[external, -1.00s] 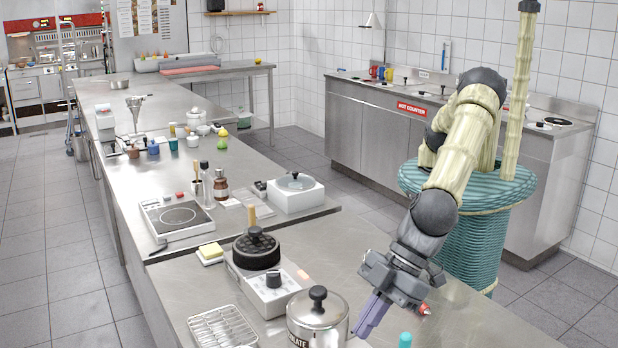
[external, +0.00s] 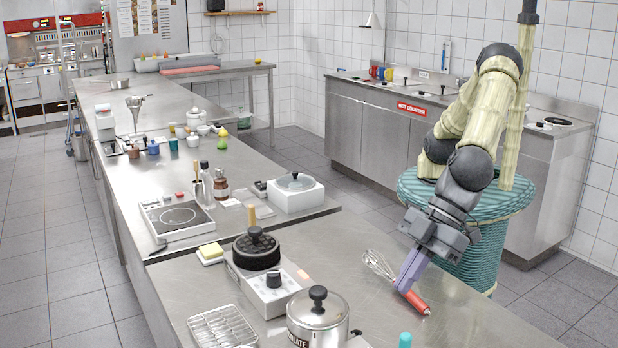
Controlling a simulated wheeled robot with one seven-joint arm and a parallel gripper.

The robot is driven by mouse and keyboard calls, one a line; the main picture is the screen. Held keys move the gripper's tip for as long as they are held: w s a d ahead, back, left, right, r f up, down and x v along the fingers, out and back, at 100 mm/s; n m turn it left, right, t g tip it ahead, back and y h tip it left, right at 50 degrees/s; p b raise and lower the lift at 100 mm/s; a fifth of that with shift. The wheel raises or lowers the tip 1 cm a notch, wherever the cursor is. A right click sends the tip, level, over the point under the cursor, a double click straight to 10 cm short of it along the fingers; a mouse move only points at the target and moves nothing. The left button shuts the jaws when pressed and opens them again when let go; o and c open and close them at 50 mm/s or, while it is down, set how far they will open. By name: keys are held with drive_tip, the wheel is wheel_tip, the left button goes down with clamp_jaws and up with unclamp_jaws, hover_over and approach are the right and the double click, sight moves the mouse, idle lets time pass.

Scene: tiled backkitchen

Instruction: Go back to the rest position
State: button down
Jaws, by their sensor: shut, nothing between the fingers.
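My gripper (external: 403,288), with pale purple fingers, is shut and points down over the right part of the near steel counter. A whisk with a red handle (external: 417,302) and wire loops (external: 378,264) lies there, partly hidden behind the fingers. The fingertips appear just beside or above the handle; I cannot tell the exact gap. My arm is bent and reaches from my teal ribbed base to the counter.
A lidded steel pot (external: 318,318) stands left of the gripper, with a wire rack (external: 222,328) further left. A teal-topped item (external: 405,340) is at the front edge. A white appliance with a black round top (external: 257,250) stands behind the pot. Bare counter (external: 320,245) lies between.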

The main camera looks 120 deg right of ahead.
drive_tip(key=s+d+f+m+g, duration=0.1)
drive_tip(key=s+d+g, duration=0.2)
drive_tip(key=d, duration=1.8)
drive_tip(key=s+d+n+g, duration=0.1)
drive_tip(key=s+d, duration=1.6)
drive_tip(key=s, duration=0.1)
drive_tip(key=shift+s+f+g, duration=0.25)
drive_tip(key=shift+s+g, duration=0.15)
